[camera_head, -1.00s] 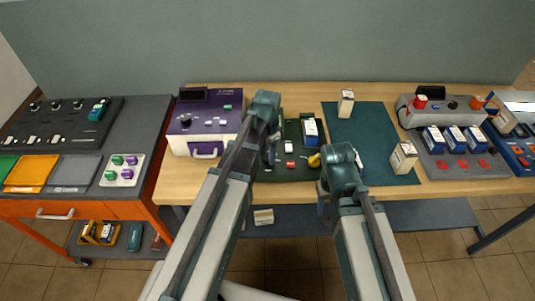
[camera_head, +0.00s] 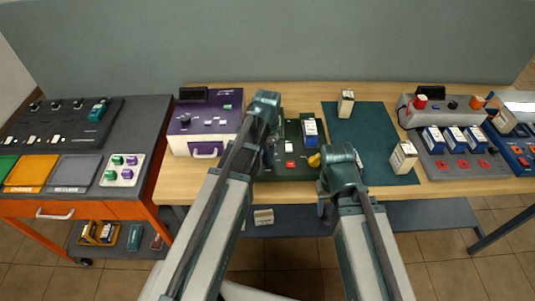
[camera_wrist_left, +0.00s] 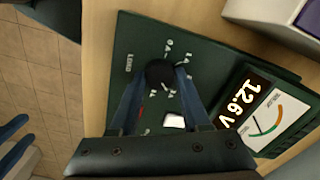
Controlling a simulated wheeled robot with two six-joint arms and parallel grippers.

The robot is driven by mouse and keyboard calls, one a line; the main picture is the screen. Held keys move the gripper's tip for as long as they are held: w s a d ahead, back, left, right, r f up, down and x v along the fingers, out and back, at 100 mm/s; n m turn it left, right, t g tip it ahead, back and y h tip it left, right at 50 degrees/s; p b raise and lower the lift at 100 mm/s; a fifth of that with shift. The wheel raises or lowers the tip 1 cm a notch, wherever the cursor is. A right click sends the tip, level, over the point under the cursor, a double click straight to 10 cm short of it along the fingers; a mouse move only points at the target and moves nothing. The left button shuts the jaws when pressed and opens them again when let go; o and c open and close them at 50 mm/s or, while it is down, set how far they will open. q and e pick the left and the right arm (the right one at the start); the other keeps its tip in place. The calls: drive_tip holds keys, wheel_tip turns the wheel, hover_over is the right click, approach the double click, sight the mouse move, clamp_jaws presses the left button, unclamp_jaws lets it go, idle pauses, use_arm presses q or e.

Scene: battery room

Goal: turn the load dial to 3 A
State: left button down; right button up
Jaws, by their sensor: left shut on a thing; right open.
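The load dial (camera_wrist_left: 160,73) is a round black knob on the dark green tester panel (camera_wrist_left: 140,40), beside the word LOAD, with small white scale marks around it. My left gripper (camera_wrist_left: 159,84) is shut on the dial, one finger on each side. I cannot read which mark the dial points to. In the head view the tester (camera_head: 290,172) stands mid-table and my left arm hides the dial. My right gripper (camera_head: 325,207) is open near the table's front edge.
A blue and white battery (camera_head: 310,132) and a yellow part (camera_head: 314,160) are on the tester's right side. A purple and white device (camera_head: 205,125) stands left of it. A teal mat (camera_head: 365,130) with two small boxes lies to the right.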

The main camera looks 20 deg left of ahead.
use_arm(q)
drive_tip(key=shift+c, duration=1.8)
unclamp_jaws()
drive_tip(key=shift+r, duration=0.15)
wheel_tip(320, 180, up, 14)
drive_tip(key=p, duration=1.3)
drive_tip(key=shift+f+p, duration=0.25)
drive_tip(key=shift+p, duration=0.15)
drive_tip(key=s+d+f+n+b, duration=0.3)
drive_tip(key=s+d, duration=0.2)
drive_tip(key=s, duration=0.2)
drive_tip(key=s+d+f+n+y+b, duration=0.1)
drive_tip(key=s+d+f+n+b, duration=0.2)
drive_tip(key=s, duration=0.5)
drive_tip(key=shift+d+f+b, duration=0.55)
drive_tip(key=shift+d+b, duration=0.1)
drive_tip(key=shift+d, duration=0.55)
